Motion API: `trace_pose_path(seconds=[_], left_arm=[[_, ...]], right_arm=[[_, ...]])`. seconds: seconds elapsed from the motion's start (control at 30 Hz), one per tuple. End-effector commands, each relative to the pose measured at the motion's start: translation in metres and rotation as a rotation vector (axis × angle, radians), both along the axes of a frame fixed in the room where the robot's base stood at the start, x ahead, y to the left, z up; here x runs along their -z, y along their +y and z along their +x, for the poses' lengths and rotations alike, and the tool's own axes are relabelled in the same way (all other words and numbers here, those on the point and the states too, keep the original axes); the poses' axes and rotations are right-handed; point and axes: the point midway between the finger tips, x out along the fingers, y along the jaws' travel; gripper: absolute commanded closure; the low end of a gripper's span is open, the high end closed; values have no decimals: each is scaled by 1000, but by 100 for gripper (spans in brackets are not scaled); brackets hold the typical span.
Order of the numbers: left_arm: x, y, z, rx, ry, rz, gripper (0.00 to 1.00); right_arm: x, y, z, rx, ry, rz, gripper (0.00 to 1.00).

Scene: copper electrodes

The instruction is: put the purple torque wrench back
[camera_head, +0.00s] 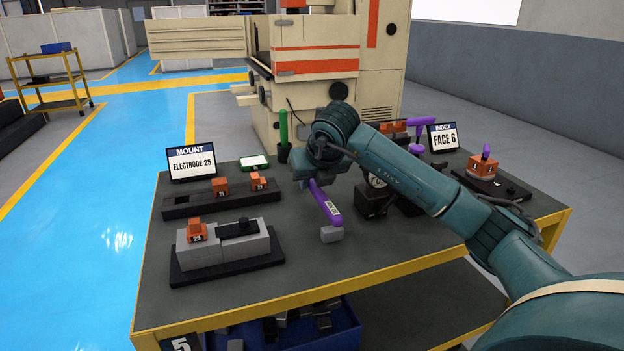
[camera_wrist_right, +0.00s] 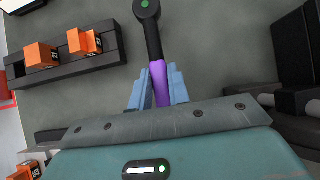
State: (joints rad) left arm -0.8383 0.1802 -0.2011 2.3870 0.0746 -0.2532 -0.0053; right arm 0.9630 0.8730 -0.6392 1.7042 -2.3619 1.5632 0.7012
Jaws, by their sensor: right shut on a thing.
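The purple torque wrench (camera_head: 325,200) is in my right gripper (camera_head: 312,180). In the head view its purple handle, with a white label, slants down toward the front from under the gripper. In the right wrist view the handle (camera_wrist_right: 160,84) lies between the two blue fingers of my right gripper (camera_wrist_right: 157,78). There its black shaft and round head with a green dot point up the picture. The wrench's head is hidden behind my arm in the head view. I cannot tell how high the wrench is above the table. My left gripper is not in view.
A grey block (camera_head: 332,234) sits just below the handle end. Left are an electrode rack (camera_head: 180,208) and a fixture (camera_head: 225,262) with an orange electrode. A green-handled tool (camera_head: 283,125) stands behind. Right are black boxes (camera_head: 371,203) and an index station (camera_head: 508,190). The table's front middle is clear.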

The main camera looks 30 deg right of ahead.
Motion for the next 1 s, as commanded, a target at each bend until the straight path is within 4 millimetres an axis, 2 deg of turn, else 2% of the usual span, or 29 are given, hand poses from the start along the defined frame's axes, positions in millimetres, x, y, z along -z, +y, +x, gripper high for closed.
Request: trace_pose_path(seconds=[1.0], left_arm=[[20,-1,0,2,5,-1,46]], right_arm=[[21,0,0,0,-3,-1,100]])
